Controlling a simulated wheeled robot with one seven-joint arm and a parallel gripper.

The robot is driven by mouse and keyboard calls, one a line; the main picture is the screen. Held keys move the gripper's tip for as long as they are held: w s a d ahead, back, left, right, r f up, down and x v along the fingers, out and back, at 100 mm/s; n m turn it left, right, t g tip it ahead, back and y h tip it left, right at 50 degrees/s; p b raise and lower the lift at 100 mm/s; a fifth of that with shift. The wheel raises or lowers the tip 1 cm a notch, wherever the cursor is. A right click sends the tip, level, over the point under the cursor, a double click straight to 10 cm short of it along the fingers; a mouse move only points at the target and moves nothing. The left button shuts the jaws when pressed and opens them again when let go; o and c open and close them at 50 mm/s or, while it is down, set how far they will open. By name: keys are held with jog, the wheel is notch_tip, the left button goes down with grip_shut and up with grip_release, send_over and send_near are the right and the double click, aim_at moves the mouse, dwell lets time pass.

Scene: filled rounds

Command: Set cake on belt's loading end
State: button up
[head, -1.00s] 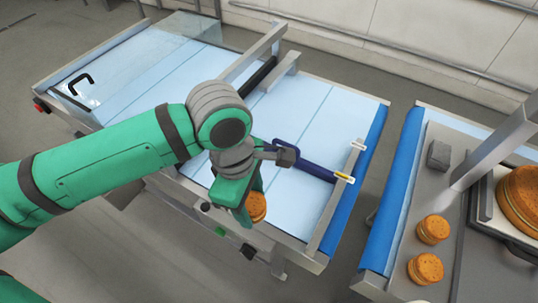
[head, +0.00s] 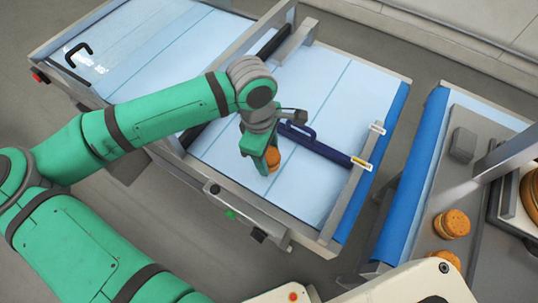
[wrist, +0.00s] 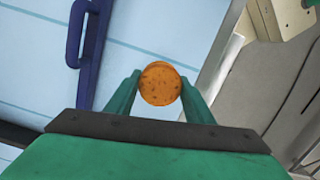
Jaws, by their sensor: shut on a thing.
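A round orange-brown cake (head: 272,158) is held between the fingers of my gripper (head: 262,162), over the pale blue belt (head: 318,85). The wrist view shows the cake (wrist: 160,83) between the two green fingertips of the gripper (wrist: 159,88), with the belt (wrist: 150,35) beyond. Part of the cake is hidden by a finger in the head view. I cannot tell whether the cake touches the belt.
A dark blue handled bar (head: 325,145) lies across the belt beside my gripper. A metal frame (head: 285,40) spans the belt further back. More cakes (head: 451,223) stand on a grey surface at the right, near a grey block (head: 462,145).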

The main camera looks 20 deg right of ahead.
aim_at(267, 158)
jog(key=shift+w+d+f, duration=0.1)
jog(key=shift+w+f, duration=0.1)
jog(key=shift+f, duration=0.15)
jog(key=shift+w+f, duration=0.2)
jog(key=shift+f, duration=0.4)
jog(key=shift+w+f, duration=0.2)
jog(key=shift+f, duration=0.75)
jog(key=shift+s, duration=0.35)
jog(key=shift+f, duration=0.25)
jog(key=o, duration=0.7)
jog(key=shift+w, duration=0.1)
jog(key=shift+o, duration=0.2)
jog(key=shift+w, duration=0.15)
